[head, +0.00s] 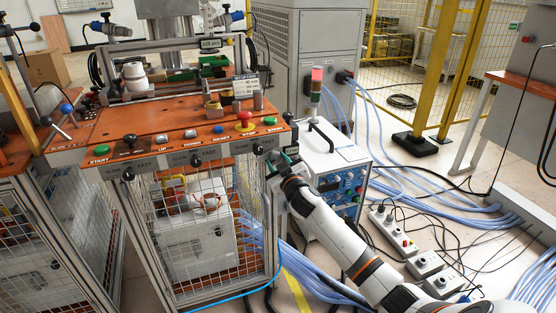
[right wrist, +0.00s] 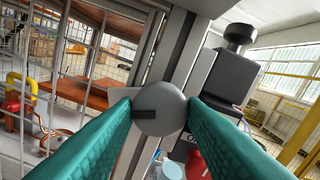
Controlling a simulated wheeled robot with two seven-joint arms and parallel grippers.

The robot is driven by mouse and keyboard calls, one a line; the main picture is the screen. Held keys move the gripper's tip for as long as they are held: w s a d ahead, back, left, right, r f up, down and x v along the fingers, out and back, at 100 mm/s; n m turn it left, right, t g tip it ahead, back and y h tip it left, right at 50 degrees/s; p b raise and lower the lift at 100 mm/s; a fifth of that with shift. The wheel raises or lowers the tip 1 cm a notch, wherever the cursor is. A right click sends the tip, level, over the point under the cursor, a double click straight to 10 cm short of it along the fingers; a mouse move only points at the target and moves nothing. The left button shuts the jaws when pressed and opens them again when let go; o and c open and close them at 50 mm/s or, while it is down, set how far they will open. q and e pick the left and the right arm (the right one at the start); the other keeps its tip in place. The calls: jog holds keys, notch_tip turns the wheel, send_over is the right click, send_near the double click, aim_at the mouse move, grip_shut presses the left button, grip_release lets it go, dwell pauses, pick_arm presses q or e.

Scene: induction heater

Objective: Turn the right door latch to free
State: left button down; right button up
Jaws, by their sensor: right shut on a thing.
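My right gripper (head: 284,158) is at the front right corner post of the orange-topped machine bench, beside its mesh door (head: 195,235). In the right wrist view, the two teal fingers of the right gripper (right wrist: 160,112) are shut on the round grey knob of the right door latch (right wrist: 160,100). The knob has a dark slot and sits in front of a metal post. In the head view my gripper largely hides the latch. The mesh door stands in its frame. My left gripper is not in view.
A white control box (head: 335,170) with knobs stands just right of my right gripper. Blue hoses and cables run over the floor there. Power strips (head: 425,262) lie further right. Buttons and a red emergency stop (head: 244,120) sit on the bench top above.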

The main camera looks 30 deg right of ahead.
jog(key=n+p, duration=0.2)
jog(key=n, duration=0.4)
jog(key=shift+r+n, duration=0.1)
jog(key=shift+n, duration=0.2)
jog(key=n, duration=0.3)
jog(key=shift+p, duration=0.3)
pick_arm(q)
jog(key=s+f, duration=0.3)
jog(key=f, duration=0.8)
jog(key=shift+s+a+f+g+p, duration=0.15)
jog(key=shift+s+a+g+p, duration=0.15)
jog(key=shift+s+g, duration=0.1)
pick_arm(e)
jog(key=shift+n, duration=2.2)
jog(key=o, duration=1)
